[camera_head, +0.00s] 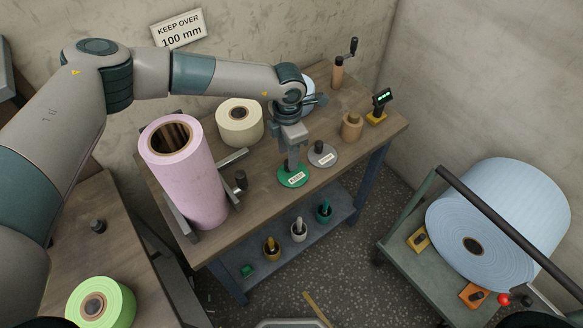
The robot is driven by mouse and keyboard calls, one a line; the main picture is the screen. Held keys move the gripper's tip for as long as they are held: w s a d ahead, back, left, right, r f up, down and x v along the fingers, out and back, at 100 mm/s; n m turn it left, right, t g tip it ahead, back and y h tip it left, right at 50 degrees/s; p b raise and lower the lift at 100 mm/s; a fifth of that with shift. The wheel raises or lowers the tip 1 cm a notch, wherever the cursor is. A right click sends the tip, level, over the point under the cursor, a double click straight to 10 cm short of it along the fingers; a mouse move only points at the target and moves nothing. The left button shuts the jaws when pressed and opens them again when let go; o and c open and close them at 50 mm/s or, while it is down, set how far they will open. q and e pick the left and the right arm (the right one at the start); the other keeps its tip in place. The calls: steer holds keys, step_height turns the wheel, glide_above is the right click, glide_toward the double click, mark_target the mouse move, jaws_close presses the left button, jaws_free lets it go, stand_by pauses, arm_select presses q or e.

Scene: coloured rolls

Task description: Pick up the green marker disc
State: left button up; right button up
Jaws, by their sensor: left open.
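The green marker disc (293,179) lies flat near the front edge of the wooden table, with a white label on it. My left gripper (293,166) points down right over the disc, its jaws open. The fingers cover the disc's middle and back part, so any knob there is hidden. I cannot tell whether the fingers touch it. A grey marker disc (325,158) with a dark knob and a white label lies just right of it. My right gripper is not in view.
On the wooden table (262,178) stand a tall pink roll (200,190), a cream roll (240,125), a tan handled piece (352,126) and a small display (382,97). A blue roll (500,215) lies on a cart at right. A green roll (103,303) sits at lower left.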

arm_select(q)
step_height(320, 180, down, 3)
steer(key=shift+s+r+p, duration=0.15)
steer(key=shift+r+p, duration=0.05)
steer(key=shift+p, duration=0.6)
steer(key=shift+f, duration=0.45)
jaws_close()
